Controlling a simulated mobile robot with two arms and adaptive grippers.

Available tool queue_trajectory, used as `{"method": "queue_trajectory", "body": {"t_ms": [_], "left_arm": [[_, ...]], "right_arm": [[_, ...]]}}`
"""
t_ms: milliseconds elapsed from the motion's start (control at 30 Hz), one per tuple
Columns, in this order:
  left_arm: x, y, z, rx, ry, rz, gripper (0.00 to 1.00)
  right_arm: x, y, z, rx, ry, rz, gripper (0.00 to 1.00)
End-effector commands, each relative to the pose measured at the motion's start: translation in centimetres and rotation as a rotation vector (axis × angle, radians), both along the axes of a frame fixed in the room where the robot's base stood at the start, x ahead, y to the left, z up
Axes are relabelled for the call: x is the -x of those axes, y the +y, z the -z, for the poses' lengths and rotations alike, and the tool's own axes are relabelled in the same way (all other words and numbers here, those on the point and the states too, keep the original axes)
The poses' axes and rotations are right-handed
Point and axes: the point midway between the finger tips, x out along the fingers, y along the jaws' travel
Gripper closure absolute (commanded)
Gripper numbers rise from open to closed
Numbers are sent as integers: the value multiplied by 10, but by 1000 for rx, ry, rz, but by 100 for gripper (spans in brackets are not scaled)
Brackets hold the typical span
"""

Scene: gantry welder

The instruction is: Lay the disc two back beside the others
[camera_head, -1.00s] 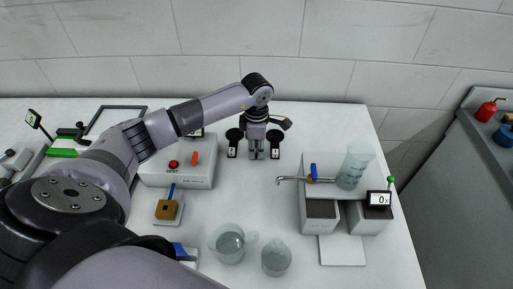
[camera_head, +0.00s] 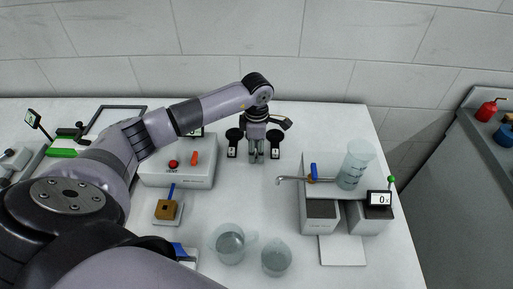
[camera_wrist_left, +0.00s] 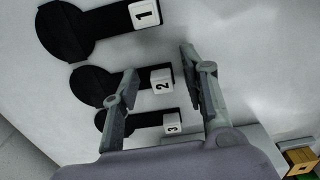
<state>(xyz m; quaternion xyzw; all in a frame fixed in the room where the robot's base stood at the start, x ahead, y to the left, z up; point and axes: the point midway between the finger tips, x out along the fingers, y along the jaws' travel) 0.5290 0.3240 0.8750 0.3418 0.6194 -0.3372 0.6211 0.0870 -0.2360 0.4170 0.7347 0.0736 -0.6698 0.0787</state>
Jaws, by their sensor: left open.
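Three black round discs with strip-like handles and numbered white tags lie in a row on the table. In the left wrist view they are disc one (camera_wrist_left: 66,30), disc two (camera_wrist_left: 90,86) and disc three (camera_wrist_left: 150,122). Disc two is in the middle of the row, beside the others. My left gripper (camera_head: 257,156) points down over the middle of the row in the head view, hiding most of disc two. In the left wrist view its fingers (camera_wrist_left: 160,64) are apart, with tag 2 showing between them and nothing gripped. My right gripper is not in view.
A control box (camera_head: 185,177) with a red button stands left of the gripper. Two clear beakers (camera_head: 230,245) stand in front. A beaker on a raised stand (camera_head: 355,166) with a tap is at the right. The table is bare just in front of the discs.

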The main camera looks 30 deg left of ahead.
Motion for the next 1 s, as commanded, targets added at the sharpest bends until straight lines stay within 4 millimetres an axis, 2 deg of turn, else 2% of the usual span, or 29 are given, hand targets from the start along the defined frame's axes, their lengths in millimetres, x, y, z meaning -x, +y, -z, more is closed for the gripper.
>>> {"method": "queue_trajectory", "body": {"t_ms": [233,367,800,1000], "left_arm": [[0,0,-1,0,0,0,59],[-1,0,-12,1,-3,0,59],[-1,0,-99,-1,-3,-1,59],[0,0,-118,-1,-1,1,59]], "right_arm": [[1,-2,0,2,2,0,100],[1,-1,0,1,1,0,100],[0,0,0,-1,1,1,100],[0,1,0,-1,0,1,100]]}}
